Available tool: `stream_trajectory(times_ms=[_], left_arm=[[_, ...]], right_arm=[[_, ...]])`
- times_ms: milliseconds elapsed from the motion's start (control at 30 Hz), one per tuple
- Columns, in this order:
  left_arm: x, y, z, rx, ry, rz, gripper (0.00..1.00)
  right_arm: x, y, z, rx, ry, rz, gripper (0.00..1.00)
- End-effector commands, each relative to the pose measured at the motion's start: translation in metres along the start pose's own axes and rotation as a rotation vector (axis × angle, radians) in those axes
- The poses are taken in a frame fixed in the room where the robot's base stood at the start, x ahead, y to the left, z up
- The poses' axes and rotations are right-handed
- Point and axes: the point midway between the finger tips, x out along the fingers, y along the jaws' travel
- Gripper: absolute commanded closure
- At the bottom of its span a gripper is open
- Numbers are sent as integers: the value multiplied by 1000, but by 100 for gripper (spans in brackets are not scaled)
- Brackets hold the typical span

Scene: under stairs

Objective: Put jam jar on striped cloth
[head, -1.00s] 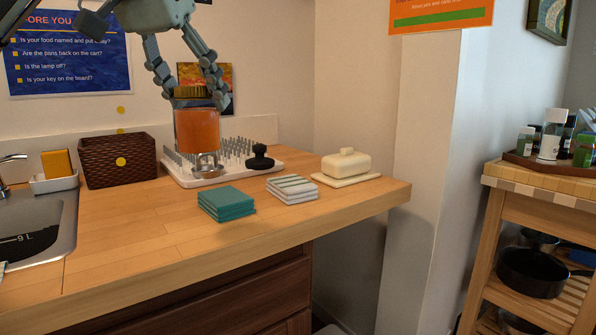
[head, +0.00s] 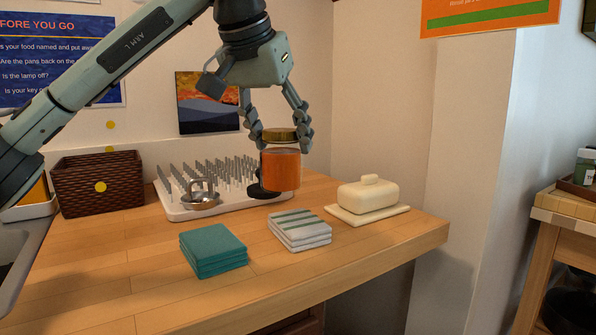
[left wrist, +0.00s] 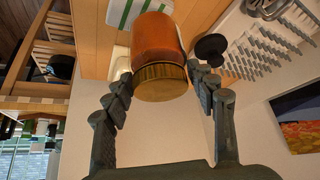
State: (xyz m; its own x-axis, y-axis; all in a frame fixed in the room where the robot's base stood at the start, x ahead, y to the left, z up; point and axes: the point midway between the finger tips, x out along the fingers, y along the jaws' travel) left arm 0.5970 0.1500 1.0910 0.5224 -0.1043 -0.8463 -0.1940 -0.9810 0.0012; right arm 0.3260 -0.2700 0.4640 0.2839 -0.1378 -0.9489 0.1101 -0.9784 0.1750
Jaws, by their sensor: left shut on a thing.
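The jam jar (head: 281,170) is orange with a gold lid. My left gripper (head: 281,140) is shut on it around the lid and holds it upright above the counter, a little behind the striped cloth. The jar also shows in the left wrist view (left wrist: 158,45), lid toward the camera, between the fingers of my left gripper (left wrist: 160,85). The striped cloth (head: 300,230) is a folded white stack with green stripes, lying flat on the counter with nothing on it. Its edge shows in the left wrist view (left wrist: 125,12) beyond the jar. My right gripper is not in view.
A teal folded cloth (head: 213,249) lies left of the striped one. A cream butter dish (head: 368,195) stands to its right. Behind are a white pegged rack (head: 172,207) with a metal item and a black item, and a wicker basket (head: 75,190). The front counter is clear.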

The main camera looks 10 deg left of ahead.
Motion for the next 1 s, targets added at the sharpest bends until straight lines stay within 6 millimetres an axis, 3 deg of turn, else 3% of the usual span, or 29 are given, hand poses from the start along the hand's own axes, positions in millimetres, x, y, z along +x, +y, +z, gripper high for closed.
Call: stream_trajectory(times_ms=[100, 300, 600, 967, 1000], left_arm=[[14, 14, -5, 1, 2, 2, 100], [25, 22, -7, -1, 4, 0, 100], [55, 21, 13, -2, 4, 0, 100], [59, 21, 15, -2, 5, 0, 100], [60, 21, 17, -1, 1, 0, 42]], right_arm=[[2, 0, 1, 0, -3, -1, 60], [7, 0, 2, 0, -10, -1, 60], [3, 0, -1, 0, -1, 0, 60], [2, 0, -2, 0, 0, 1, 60], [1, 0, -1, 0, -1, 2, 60]])
